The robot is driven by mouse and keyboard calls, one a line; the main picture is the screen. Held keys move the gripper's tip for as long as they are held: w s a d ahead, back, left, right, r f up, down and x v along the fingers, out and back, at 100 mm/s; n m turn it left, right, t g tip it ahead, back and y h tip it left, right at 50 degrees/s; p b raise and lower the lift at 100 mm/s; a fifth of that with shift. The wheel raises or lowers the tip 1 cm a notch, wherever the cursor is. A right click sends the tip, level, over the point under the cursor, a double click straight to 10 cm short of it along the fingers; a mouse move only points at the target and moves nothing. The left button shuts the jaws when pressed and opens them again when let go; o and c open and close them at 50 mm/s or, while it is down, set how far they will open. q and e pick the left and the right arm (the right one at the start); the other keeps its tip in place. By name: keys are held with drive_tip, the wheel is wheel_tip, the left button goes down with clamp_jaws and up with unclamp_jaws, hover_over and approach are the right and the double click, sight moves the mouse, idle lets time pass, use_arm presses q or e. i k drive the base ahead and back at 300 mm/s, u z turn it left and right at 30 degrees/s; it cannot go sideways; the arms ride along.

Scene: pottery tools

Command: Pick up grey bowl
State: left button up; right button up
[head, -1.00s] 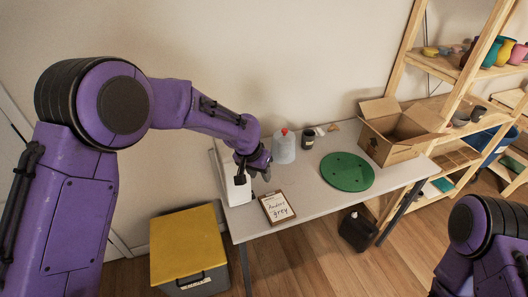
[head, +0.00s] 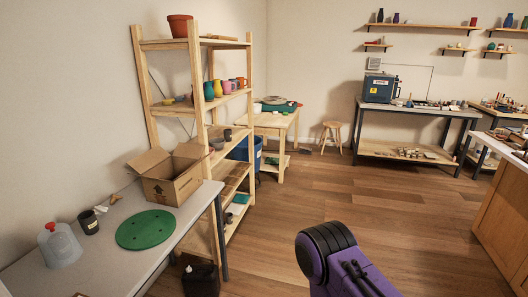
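A small grey vessel (head: 218,143) that looks like a bowl stands near the left end of a middle shelf of the wooden rack (head: 198,60). A darker small vessel (head: 228,135) is just behind it. Both are too small to make out well. Part of my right arm shows at the bottom centre, but its gripper is outside the picture. My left arm and gripper are not in view.
The grey table (head: 95,270) at left carries a cardboard box (head: 172,178), a green disc (head: 145,229), a clear jug (head: 60,247) and a dark cup (head: 88,222). A black canister (head: 200,280) stands on the floor. The wooden floor (head: 300,205) ahead is clear.

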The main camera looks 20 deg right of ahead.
sight(217, 145)
drive_tip(key=z, duration=1.7)
drive_tip(key=i, duration=4.4)
drive_tip(key=u, duration=1.2)
drive_tip(key=i, duration=1)
drive_tip(key=u, duration=0.95)
